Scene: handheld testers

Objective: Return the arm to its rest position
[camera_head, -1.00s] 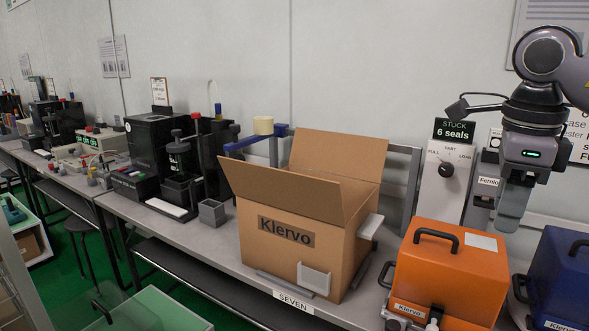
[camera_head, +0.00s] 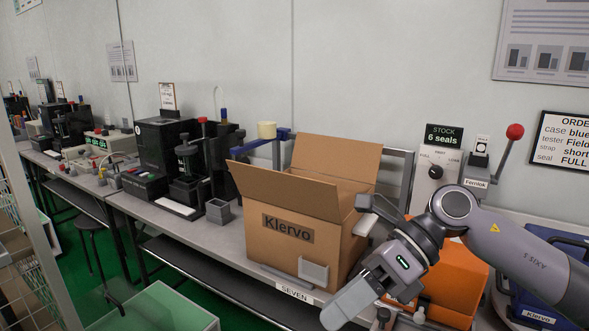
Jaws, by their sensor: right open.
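My right gripper (camera_head: 345,306) is at the lower middle right, in front of the bench edge and the orange case. Its arm comes in from the right. It points down and to the left, and nothing shows in its jaws. The wrist and forearm hide much of the orange case (camera_head: 455,268) and part of the blue case (camera_head: 568,249). My left gripper is out of view.
An open cardboard box (camera_head: 290,262) marked Klervo stands on the bench, just left of my right wrist. A lever with a red knob (camera_head: 515,131) and a stock panel (camera_head: 436,165) stand behind the arm. A green-topped surface (camera_head: 150,308) is at the lower left.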

